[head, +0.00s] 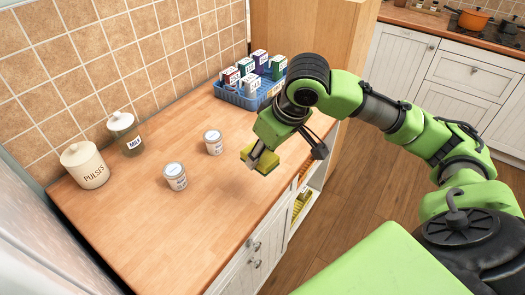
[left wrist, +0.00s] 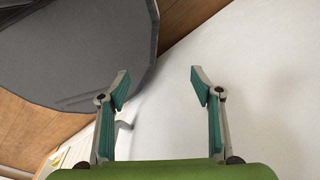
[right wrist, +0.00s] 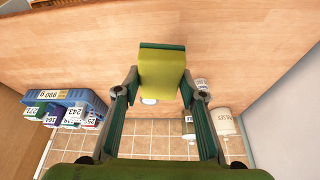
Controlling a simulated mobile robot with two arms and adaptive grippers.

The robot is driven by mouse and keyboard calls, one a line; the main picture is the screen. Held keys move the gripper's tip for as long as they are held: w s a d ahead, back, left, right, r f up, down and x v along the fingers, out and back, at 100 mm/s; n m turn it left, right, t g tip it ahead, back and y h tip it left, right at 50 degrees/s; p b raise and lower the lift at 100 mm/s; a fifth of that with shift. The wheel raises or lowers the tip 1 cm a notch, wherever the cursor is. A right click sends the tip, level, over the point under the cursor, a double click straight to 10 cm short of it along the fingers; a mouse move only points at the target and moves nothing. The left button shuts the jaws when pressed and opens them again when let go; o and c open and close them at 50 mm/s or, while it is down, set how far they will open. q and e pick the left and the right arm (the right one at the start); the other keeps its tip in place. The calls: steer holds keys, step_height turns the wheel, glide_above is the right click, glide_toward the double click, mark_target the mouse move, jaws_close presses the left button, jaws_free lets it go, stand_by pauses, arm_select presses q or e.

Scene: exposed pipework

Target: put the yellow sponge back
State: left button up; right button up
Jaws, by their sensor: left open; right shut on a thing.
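The yellow sponge (head: 262,161) has a green side and is held above the wooden counter in the head view, near its front edge. It also shows in the right wrist view (right wrist: 162,75), between the fingers of my right gripper (right wrist: 158,85). My right gripper (head: 260,152) is shut on the sponge. My left gripper (left wrist: 158,85) is open and empty in the left wrist view, in front of a pale surface. It does not show in the head view.
The wooden counter (head: 205,240) carries two small tins (head: 175,177) (head: 213,142), a PULSES canister (head: 84,166) and a glass-like jar (head: 125,133). A blue crate (head: 240,99) of labelled cartons stands at the back right. An open shelf (head: 301,207) with yellow things is below the counter end.

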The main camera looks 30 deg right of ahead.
steer(key=shift+n+y, duration=0.3)
steer(key=shift+n, duration=0.5)
steer(key=w+d+f+p, duration=0.1)
steer(key=w+d+f, duration=0.1)
steer(key=w+d, duration=0.1)
steer(key=w+d+f+p, duration=0.1)
steer(key=w+d+f, duration=0.2)
steer(key=w+d, duration=0.1)
steer(key=w+d+f+p, duration=0.1)
steer(key=w+d+f, duration=0.2)
steer(key=w, duration=0.2)
steer(key=shift+w+d+f+p, duration=0.1)
steer(key=shift+w+d+p, duration=0.1)
steer(key=shift+w+p, duration=0.1)
steer(key=shift+w+d+f, duration=0.15)
steer(key=shift+w+f, duration=0.2)
steer(key=shift+f, duration=0.15)
step_height(320, 180, down, 3)
steer(key=shift+w+p, duration=0.1)
steer(key=shift+p, duration=0.75)
arm_select(q)
steer(key=r, duration=0.3)
steer(key=d+r, duration=0.1)
steer(key=r, duration=0.1)
steer(key=shift+s, duration=0.1)
arm_select(e)
steer(key=shift+f, duration=0.2)
